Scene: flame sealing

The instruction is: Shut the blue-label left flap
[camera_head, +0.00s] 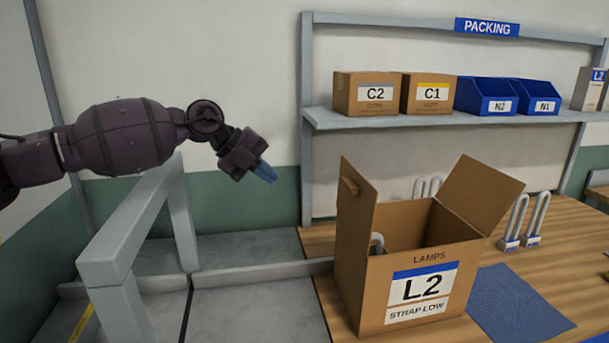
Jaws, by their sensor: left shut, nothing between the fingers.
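The blue-label box (374,298) stands on the wooden table, its front marked LAMPS, L2 and STRAP LOW. Its left flap (352,215) stands up, nearly vertical, with a small brown tab near its top. Its right flap (481,194) is also open and leans outward to the right. Part of a grey curved object (377,242) shows inside the box; the rest is hidden. My left gripper (266,173) is shut and empty, in the air to the left of the left flap and apart from it. My right gripper is not in view.
Padlock-like items (521,222) stand on the table (562,241) right of the box, and a blue mat (517,308) lies beside it. A grey frame (135,228) stands below my left arm. A shelf (400,119) with cartons and blue bins is behind.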

